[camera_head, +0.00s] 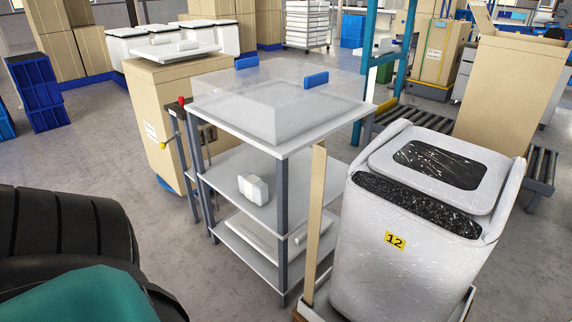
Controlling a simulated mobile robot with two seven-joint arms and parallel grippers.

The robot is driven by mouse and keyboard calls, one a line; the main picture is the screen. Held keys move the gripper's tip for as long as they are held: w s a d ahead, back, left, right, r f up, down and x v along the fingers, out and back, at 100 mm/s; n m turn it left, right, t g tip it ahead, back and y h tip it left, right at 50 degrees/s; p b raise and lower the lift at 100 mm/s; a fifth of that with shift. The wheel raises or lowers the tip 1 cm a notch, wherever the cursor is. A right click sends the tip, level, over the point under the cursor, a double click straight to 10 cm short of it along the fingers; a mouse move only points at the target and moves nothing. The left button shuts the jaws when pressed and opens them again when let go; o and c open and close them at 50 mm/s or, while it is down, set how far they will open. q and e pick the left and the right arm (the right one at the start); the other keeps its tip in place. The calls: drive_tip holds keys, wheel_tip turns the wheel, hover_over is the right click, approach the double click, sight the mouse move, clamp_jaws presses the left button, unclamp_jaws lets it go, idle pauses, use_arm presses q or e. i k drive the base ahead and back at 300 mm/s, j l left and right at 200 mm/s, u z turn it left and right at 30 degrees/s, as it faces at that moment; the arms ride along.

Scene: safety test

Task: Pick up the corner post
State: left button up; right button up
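The post's lower end meets the low base under the appliance. Its upper end stands free, in front of the right side of a grey shelf cart (283,215). Neither of my grippers is in view, and nothing is seen touching the post.
The cart's top carries a clear cover with blue handles (316,80); a white object (253,188) sits on its middle shelf. A tall cardboard box (510,95) and roller conveyor (541,175) stand at right. Floor (165,240) is open left of the cart.

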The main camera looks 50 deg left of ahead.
sight(319, 154)
drive_tip(key=u, duration=1.3)
